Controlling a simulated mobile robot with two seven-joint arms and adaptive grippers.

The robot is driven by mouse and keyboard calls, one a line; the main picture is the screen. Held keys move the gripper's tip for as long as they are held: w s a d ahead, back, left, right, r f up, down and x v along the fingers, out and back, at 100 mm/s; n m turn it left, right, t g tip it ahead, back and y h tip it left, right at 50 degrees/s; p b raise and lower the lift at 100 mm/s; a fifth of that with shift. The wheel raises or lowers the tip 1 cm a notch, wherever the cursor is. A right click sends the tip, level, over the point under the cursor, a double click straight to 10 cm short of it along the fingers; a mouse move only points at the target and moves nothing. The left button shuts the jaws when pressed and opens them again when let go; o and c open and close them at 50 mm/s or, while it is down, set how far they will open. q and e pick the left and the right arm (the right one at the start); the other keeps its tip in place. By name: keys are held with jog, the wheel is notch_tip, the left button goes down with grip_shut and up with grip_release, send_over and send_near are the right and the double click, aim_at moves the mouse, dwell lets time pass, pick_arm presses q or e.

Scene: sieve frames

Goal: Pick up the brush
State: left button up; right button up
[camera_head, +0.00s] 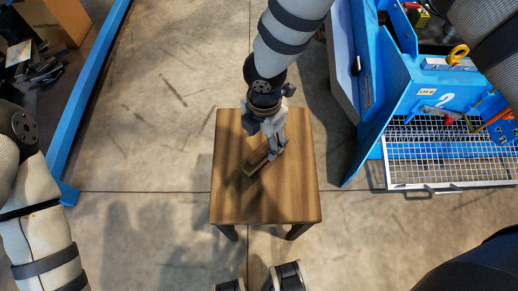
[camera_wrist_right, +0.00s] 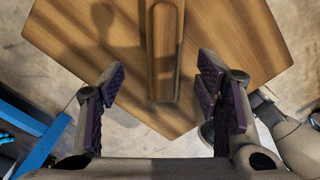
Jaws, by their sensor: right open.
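The brush (camera_head: 254,164) is a long, narrow wooden piece lying on the small square wooden table (camera_head: 235,205). In the right wrist view the brush (camera_wrist_right: 164,55) runs up from the middle, between the lines of the two fingers, and its far end is cut off by the top edge. My right gripper (camera_head: 275,141) hangs over the table at the brush and partly hides it. In the right wrist view its jaws (camera_wrist_right: 160,85) are wide apart with nothing held. I cannot tell its exact height above the brush. My left arm shows at the left, but its gripper is out of view.
A blue workstation (camera_head: 400,85) with a wire-mesh shelf (camera_head: 440,160) stands right of the table. A yellow ring-shaped thing (camera_head: 457,55) and a red-handled thing (camera_head: 446,118) are on it. A blue rail (camera_head: 92,90) runs along the left. Concrete floor around the table is open.

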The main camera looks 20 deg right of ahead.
aim_at(265, 146)
jog(key=f, duration=0.6)
jog(key=shift+s+d+f, duration=0.15)
jog(key=shift+d+f, duration=0.05)
jog(key=shift+d, duration=0.05)
grip_shut()
